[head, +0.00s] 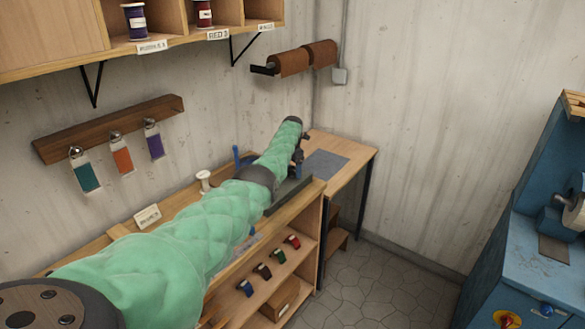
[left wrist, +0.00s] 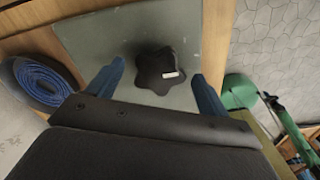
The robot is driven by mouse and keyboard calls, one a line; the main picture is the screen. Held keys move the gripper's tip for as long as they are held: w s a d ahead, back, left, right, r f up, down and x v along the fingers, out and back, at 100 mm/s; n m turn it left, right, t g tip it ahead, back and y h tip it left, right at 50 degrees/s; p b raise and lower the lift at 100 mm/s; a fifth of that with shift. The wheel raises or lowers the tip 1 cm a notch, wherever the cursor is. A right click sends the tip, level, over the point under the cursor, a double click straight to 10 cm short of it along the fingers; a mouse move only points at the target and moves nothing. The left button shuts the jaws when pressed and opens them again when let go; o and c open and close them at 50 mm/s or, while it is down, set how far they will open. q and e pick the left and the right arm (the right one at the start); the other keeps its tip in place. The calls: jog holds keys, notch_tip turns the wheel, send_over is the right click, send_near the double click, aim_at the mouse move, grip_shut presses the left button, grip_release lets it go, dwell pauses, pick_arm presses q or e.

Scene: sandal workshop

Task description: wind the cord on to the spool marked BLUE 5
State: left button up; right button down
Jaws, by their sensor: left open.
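My left gripper (left wrist: 158,70) is open in the left wrist view, its two blue fingers on either side of a black star-shaped knob (left wrist: 155,72) on a grey plate (left wrist: 90,30). I cannot tell whether the fingers touch the knob. A coil of blue cord (left wrist: 42,80) with a dark rim lies left of the plate. In the head view my left arm reaches over the bench, and its gripper end (head: 298,155) is small and partly hidden. A white, bare-looking spool (head: 204,180) stands on the bench left of the arm. I cannot read BLUE 5 on any spool. My right gripper is not in view.
A wall shelf (head: 150,50) holds labelled spools, one above a RED 3 label. Tagged colour samples hang from a wooden rail (head: 110,130). A side table (head: 350,150) adjoins the bench. A blue machine (head: 535,265) stands at right. The tiled floor (head: 375,285) between is clear.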

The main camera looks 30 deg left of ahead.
pick_arm(q)
jog(key=c, duration=1)
jog(key=shift+m, duration=0.4)
